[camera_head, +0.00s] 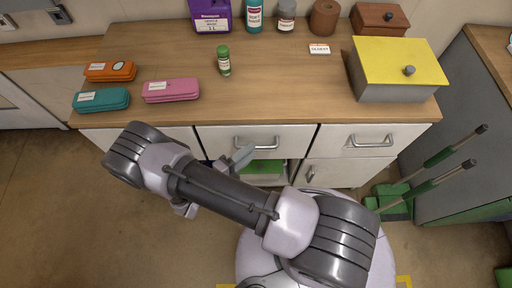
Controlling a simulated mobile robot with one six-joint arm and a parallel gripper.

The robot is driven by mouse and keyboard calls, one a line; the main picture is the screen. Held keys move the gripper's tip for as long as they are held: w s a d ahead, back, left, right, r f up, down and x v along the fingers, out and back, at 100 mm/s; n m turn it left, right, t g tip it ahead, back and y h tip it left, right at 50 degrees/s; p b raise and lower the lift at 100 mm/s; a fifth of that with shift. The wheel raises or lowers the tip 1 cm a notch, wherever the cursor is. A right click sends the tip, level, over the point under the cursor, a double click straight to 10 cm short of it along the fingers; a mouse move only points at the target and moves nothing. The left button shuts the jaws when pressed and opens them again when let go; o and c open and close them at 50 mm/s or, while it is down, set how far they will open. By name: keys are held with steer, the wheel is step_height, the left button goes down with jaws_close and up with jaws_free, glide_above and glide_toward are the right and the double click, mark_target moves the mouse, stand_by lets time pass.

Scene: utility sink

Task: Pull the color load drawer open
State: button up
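A wooden-topped cabinet has white drawer fronts along its front. The middle drawer (222,137) has a metal bar handle (257,146) and looks closed. The right drawer (336,142) has a similar handle (371,141) and also looks closed. The left drawer front (183,135) is partly covered by my arm. No drawer label is readable, so I cannot tell which is the color load drawer. My gripper (240,159) is in front of the middle drawer, near its handle; I cannot tell if it touches. My forearm hides most of it, and its opening is unclear.
Pouches, bottles, a small green-capped jar (224,60) and a yellow-lidded box (400,62) stand on the counter. Below the middle drawer is an open shelf with a green item (262,168). A green broom and dustpan (393,205) stand at right. Floor at left is clear.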

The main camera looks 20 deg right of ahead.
steer(key=shift+x, duration=1.9)
jaws_close()
